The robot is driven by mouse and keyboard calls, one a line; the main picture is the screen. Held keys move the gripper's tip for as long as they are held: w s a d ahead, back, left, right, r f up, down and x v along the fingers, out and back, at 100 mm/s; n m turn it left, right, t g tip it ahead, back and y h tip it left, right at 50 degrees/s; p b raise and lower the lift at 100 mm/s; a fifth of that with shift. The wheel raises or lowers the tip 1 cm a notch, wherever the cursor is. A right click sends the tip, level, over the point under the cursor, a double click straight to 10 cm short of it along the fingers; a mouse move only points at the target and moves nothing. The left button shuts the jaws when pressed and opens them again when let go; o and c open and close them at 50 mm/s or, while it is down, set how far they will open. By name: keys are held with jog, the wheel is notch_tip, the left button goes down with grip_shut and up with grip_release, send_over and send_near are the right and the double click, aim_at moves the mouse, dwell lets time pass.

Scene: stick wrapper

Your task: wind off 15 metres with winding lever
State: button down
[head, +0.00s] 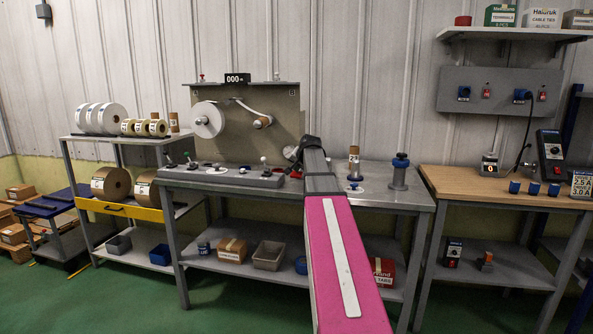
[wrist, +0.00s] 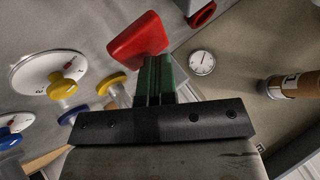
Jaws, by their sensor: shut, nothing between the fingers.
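The winding machine stands on the grey bench, with a back panel (head: 275,125), a white roll (head: 207,119) at left and a small brown core (head: 262,122) at right. Its counter (head: 237,78) appears to read 000.
A wooden-topped table (head: 500,183) stands at right, and a shelf of rolls (head: 118,140) at left.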

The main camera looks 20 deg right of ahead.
jog(key=shift+f, duration=0.5)
dwell(0.4)
jog(key=shift+r, duration=0.15)
dwell(0.4)
jog(key=shift+r, duration=2.05)
jog(key=shift+r, duration=0.15)
jog(key=shift+r, duration=2.4)
notch_tip(320, 180, up, 4)
jog(key=shift+f, duration=0.15)
